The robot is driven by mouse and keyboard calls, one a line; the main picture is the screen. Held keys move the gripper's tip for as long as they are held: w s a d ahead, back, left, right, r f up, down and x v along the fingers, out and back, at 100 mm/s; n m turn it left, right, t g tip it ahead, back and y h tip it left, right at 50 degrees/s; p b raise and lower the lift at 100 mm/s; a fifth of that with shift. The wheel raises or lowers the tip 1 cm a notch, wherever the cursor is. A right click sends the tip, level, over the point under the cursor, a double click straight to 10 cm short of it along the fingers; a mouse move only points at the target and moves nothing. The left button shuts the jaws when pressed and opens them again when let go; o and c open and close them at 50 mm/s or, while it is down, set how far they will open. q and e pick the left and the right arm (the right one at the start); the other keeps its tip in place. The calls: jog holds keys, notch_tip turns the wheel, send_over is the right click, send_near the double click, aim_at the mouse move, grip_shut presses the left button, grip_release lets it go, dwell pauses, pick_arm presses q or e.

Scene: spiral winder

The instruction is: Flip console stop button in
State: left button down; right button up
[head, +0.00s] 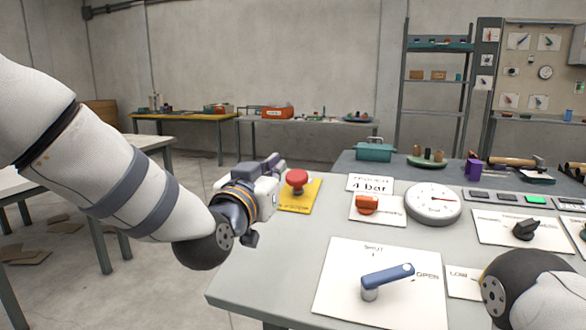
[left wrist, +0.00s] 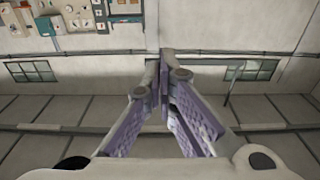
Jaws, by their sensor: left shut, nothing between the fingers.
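The red stop button (head: 297,179) is a mushroom head on a yellow plate (head: 302,197) at the left end of the grey console. My left gripper (head: 277,162) is just left of and behind the button in the head view, at about the height of its top. Whether it touches the button cannot be told. In the left wrist view its fingers (left wrist: 164,78) come together at the tips with nothing between them. The button does not show in that view. Only part of my right arm shows at the lower right; its gripper is out of view.
The console (head: 262,270) also carries an orange knob (head: 367,204), a round gauge (head: 433,204), a blue lever (head: 387,276) and a black knob (head: 525,230). A teal box (head: 374,152) stands behind. The console's left front corner is bare.

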aim_at(297, 181)
pick_arm(q)
jog(key=shift+w+d+f+b, duration=0.3)
jog(key=shift+w+d+f, duration=0.25)
jog(key=shift+w, duration=1.2)
jog(key=shift+w+d+f+b, duration=0.3)
jog(key=shift+w+d+f, duration=0.3)
jog(key=shift+w, duration=1.1)
jog(key=shift+w+d+f+b, duration=0.3)
jog(key=shift+w+d+f, duration=0.25)
jog(key=shift+w, duration=1.2)
pick_arm(e)
jog(key=shift+s+f+g, duration=0.6)
jog(key=shift+s+f, duration=0.5)
jog(key=shift+f, duration=0.05)
pick_arm(q)
jog(key=shift+r, duration=0.1)
